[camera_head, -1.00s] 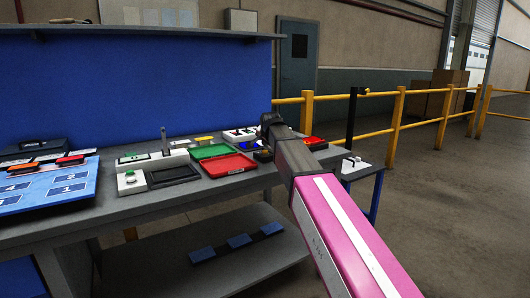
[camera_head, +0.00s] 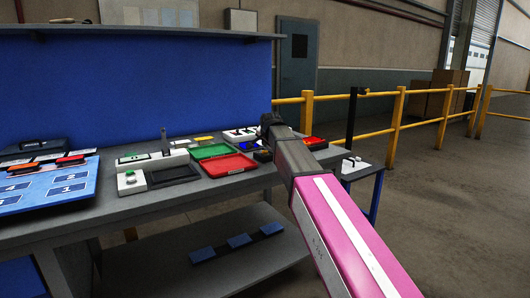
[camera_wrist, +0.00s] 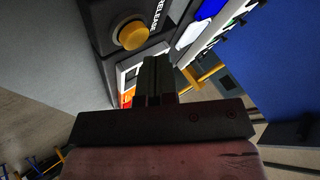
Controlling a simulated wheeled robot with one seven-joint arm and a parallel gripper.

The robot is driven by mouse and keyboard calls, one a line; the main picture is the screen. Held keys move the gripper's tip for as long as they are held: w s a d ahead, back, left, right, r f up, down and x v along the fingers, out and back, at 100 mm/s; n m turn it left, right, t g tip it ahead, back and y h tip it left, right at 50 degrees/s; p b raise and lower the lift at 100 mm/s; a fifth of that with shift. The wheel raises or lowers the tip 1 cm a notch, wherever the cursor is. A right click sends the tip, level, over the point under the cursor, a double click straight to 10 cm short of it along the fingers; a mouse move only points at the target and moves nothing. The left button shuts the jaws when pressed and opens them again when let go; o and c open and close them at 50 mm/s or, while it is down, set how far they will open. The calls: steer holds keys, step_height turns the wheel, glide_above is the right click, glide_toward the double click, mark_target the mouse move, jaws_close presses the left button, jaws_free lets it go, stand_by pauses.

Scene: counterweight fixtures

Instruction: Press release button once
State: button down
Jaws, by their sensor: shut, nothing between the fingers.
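The release button is a round yellow-orange button (camera_wrist: 133,36) on a dark box with a white RELEASE label (camera_wrist: 157,18), in the upper part of the wrist view. My gripper (camera_wrist: 155,60) is shut and empty, with its dark fingers together in the middle of the wrist view. The fingertips appear just below and right of the button in that picture; I see no contact with it. In the head view, my arm reaches over the right end of the bench, and I cannot make out the fingertips there.
The grey bench (camera_head: 130,207) carries a green tray (camera_head: 211,151), a red tray (camera_head: 229,165), a white unit with a green button (camera_head: 130,177) and a blue numbered board (camera_head: 50,187). A blue panel (camera_head: 130,90) stands behind. Yellow railings (camera_head: 398,108) stand beyond.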

mark_target(266, 151)
steer(key=shift+f, duration=0.35)
steer(key=shift+f, duration=0.5)
stand_by(1.0)
steer(key=shift+r, duration=0.95)
steer(key=shift+r, duration=2.45)
steer(key=shift+s, duration=0.1)
